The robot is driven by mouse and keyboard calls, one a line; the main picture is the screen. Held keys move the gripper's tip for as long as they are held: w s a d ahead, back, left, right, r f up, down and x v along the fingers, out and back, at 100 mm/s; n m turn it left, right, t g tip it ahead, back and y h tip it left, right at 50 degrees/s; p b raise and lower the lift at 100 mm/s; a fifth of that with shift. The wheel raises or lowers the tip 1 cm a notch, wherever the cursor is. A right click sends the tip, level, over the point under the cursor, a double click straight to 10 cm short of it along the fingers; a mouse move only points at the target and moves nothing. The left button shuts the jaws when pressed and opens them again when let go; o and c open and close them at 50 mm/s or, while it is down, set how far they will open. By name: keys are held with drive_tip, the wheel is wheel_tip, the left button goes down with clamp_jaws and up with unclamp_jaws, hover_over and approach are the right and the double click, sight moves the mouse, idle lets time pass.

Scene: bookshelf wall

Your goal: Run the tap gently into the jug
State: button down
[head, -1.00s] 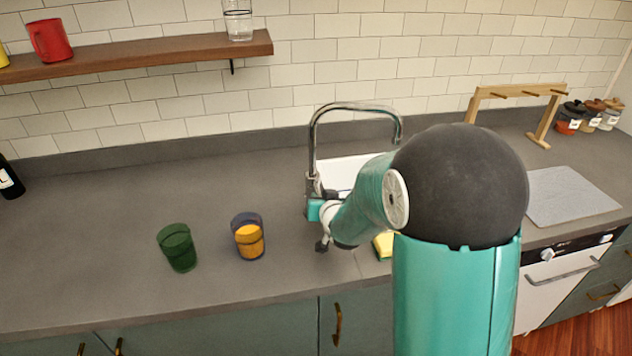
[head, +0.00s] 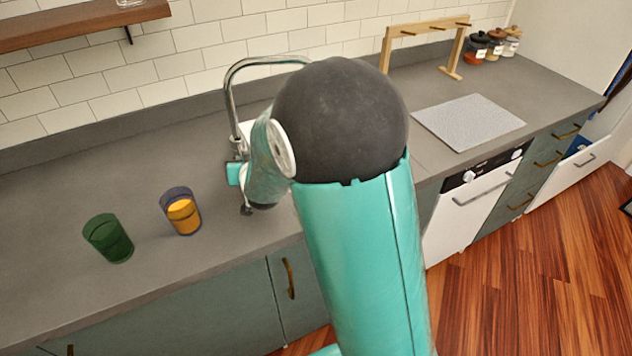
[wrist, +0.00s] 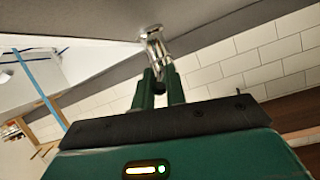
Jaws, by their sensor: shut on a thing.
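The chrome tap (head: 232,100) rises at the back of the counter and arches right, its spout end hidden behind my arm. In the wrist view its shiny base and lever (wrist: 154,42) are at the top middle. My gripper (wrist: 159,84) is shut on the slim tap lever between its green fingers. In the head view only a teal part of my gripper (head: 236,173) shows, beside the tap's foot. The white sink (wrist: 30,72) shows at the left of the wrist view, with a blue strip across it. I cannot make out the jug or any running water.
A green glass (head: 108,238) and a glass with orange contents (head: 182,212) stand on the counter (head: 60,210) left of my arm. A grey board (head: 468,121), a wooden rack (head: 425,45) and several jars (head: 487,45) are to the right. A wooden shelf (head: 80,22) hangs upper left.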

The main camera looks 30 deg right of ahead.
drive_tip(key=shift+a, duration=0.25)
drive_tip(key=shift+w+a+m+h, duration=0.15)
drive_tip(key=shift+a+m+h, duration=0.35)
drive_tip(key=shift+m+h, duration=0.25)
drive_tip(key=shift+w+a+m+h, duration=0.1)
drive_tip(key=shift+a+m+h, duration=0.15)
drive_tip(key=shift+h, duration=0.1)
drive_tip(key=shift+d, duration=0.1)
idle(6.5)
